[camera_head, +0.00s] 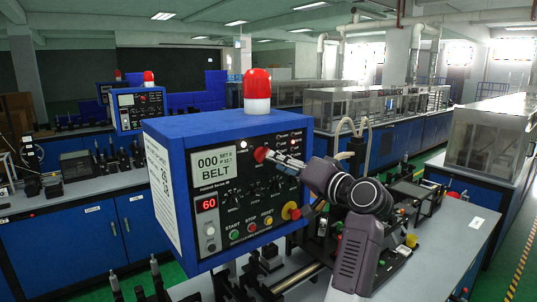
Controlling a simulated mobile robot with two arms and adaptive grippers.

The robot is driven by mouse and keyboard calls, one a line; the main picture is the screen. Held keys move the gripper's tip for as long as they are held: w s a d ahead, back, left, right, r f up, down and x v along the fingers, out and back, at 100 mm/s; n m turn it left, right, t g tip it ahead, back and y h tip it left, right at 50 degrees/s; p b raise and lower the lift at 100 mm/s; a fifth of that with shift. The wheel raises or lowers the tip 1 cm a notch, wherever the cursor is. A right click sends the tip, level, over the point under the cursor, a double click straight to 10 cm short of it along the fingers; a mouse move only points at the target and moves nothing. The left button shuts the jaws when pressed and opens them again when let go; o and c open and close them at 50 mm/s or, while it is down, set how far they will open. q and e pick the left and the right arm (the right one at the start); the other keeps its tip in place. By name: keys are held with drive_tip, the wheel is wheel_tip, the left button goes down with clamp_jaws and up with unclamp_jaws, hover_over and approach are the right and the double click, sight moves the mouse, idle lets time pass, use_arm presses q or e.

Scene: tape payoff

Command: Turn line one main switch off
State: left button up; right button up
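The nearest blue control box (225,126) stands in the middle, with a black front panel. The panel has a "000 BELT" display (214,167), a red "60" readout (208,204), and a pale switch plate (210,236) at lower left. A red round knob (261,154) sits on the upper middle of the panel. My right gripper (273,157) comes in from the right, its metal fingers pointing left with the tips at or just beside this knob. Contact and finger gap cannot be made out. Which control is the main switch is not readable. My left gripper is out of view.
Start, stop and reset buttons (251,227) line the panel's lower edge. A yellow-collared red button (291,211) is just below my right gripper. A red beacon (257,90) tops the box. Another blue box (139,109) stands behind left. Machinery crowds the grey bench (455,228).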

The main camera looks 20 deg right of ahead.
sight(265, 156)
drive_tip(key=p+x, duration=0.2)
drive_tip(key=x, duration=0.3)
drive_tip(key=shift+w+a, duration=0.1)
clamp_jaws()
